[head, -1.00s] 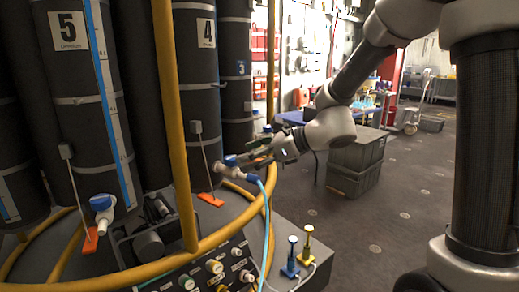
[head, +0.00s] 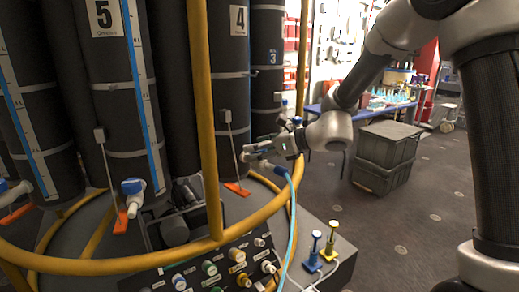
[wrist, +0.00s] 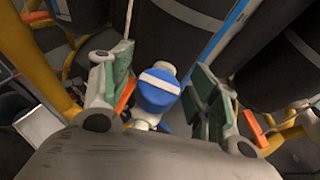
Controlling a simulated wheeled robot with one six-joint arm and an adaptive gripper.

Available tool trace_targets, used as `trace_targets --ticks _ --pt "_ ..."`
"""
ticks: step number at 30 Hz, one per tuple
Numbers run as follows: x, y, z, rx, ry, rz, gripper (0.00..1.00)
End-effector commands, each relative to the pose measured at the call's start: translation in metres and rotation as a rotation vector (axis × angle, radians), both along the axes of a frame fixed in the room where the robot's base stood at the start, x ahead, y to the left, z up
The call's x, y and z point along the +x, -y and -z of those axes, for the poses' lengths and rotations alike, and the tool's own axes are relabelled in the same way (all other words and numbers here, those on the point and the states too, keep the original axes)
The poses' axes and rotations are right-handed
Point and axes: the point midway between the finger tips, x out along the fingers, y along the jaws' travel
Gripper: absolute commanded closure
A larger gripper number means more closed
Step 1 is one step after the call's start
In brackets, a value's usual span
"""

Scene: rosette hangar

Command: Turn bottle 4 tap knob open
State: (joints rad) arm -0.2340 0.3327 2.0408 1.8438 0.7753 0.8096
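Bottle 4 (head: 232,100) is a dark cylinder with a white "4" label, standing behind the yellow rail in the head view. My gripper (head: 262,149) is at this tap and hides the knob in the head view. In the wrist view the blue tap knob (wrist: 157,92) with a white band sits between my two green-padded fingers. The fingers (wrist: 160,85) are open, one on each side, with a gap visible on both sides of the knob.
A yellow tubular rail (head: 207,120) circles the bottles. Bottle 5 (head: 118,90) has its own blue-handled tap (head: 133,187) to the left. A panel of knobs (head: 215,270) is below. Grey crates (head: 385,158) stand on the floor to the right, where there is free room.

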Motion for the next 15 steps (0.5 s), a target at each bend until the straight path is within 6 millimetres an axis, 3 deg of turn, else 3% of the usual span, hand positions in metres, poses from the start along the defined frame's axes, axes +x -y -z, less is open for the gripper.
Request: trace_targets --ticks 1,6,8,15 --pt "-0.0001 0.0002 -0.0001 0.0 0.0 0.0 0.47" --pt "-0.0001 0.0002 -0.0001 0.0 0.0 0.0 0.78" --pt "-0.0001 0.0002 -0.0001 0.0 0.0 0.0 0.86" --pt "-0.0001 0.0006 0.0002 -0.001 -0.001 -0.015 0.86"
